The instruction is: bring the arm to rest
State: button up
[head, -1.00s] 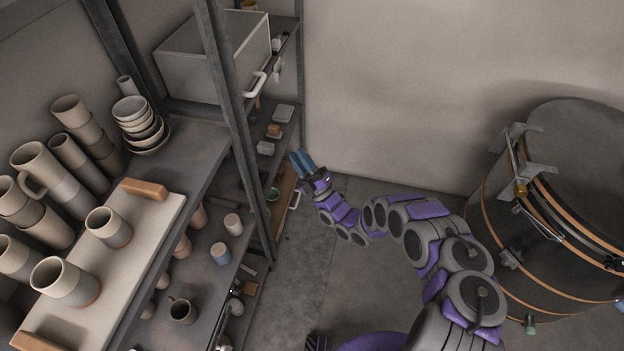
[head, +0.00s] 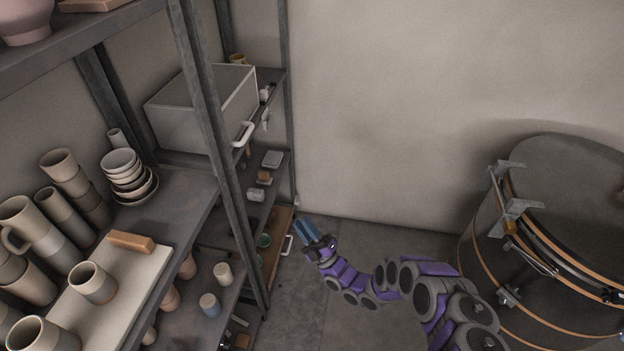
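My arm, purple and grey, reaches up from the lower right of the head view. My gripper (head: 310,230) is at its end, with blue fingers pointing up and to the left. It is over the floor, just right of the shelf rack, near a drawer or board with a white handle (head: 287,245). The fingers appear close together. Whether they are open or shut is too small to tell. I see nothing held between them.
A metal shelf rack (head: 219,165) with cups, stacked bowls (head: 128,176) and a grey box (head: 203,108) fills the left. A large dark drum-like kiln (head: 560,225) stands at right. Bare floor (head: 355,236) lies between, before a plain wall (head: 400,110).

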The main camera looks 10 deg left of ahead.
jog(key=shift+d, duration=0.15)
